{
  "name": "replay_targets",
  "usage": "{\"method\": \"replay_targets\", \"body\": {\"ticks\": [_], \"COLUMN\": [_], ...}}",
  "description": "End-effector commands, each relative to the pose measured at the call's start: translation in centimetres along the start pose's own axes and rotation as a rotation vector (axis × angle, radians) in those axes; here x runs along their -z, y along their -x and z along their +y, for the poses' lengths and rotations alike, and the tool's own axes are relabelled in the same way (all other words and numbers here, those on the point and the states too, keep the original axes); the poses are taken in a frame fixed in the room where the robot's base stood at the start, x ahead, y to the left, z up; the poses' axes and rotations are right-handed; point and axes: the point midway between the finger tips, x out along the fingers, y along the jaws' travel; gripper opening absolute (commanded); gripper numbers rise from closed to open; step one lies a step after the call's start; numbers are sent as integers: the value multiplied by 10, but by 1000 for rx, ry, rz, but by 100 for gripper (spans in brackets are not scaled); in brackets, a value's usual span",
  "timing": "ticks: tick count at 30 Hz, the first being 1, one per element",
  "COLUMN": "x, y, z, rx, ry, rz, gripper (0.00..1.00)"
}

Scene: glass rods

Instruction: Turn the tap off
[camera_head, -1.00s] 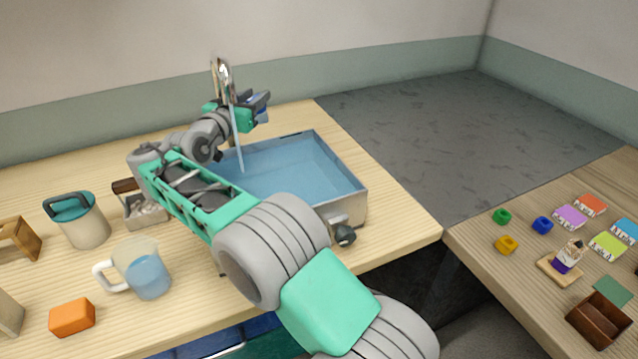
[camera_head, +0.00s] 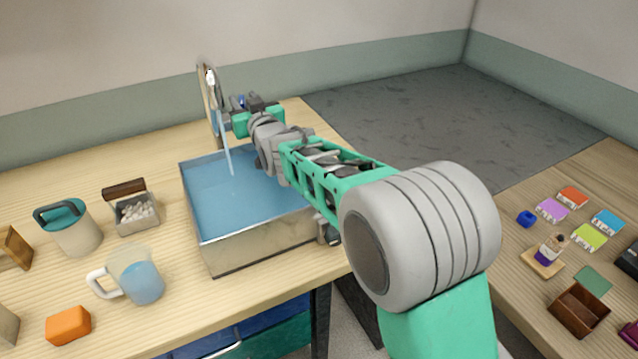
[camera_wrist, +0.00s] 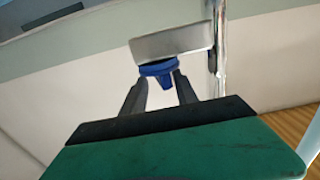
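The metal tap (camera_head: 208,85) stands at the back of the sink, and a stream of water (camera_head: 227,150) runs from it into the basin. In the wrist view the tap's blue handle (camera_wrist: 160,71) has a round disc and a narrow lug, in front of a pale metal block (camera_wrist: 172,43). My gripper (camera_wrist: 161,76) is open, with its fingertips at either side of the lug and close to the disc. Gaps show between the fingers and the lug; contact with the disc cannot be told. In the head view my gripper (camera_head: 258,104) is just right of the tap.
The sink (camera_head: 260,247) holds blue water. A jug (camera_head: 140,278), a teal-lidded canister (camera_head: 72,232), a handled box of white pieces (camera_head: 136,215) and an orange block (camera_head: 68,326) stand to the left. Another table (camera_head: 510,235) with small objects is at the right.

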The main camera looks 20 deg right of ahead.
Motion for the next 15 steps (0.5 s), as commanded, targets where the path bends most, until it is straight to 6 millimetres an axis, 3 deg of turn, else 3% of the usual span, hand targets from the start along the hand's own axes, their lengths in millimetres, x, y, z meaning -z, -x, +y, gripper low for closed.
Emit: {"method": "replay_targets", "body": {"ticks": [8,10,15], "x": [-2,4,-14], "y": [67,79,114], "z": [-3,4,17], "rx": [2,-10,-36], "ry": [0,1,-2], "rz": [2,-88,-297], "gripper": [35,35,35]}}
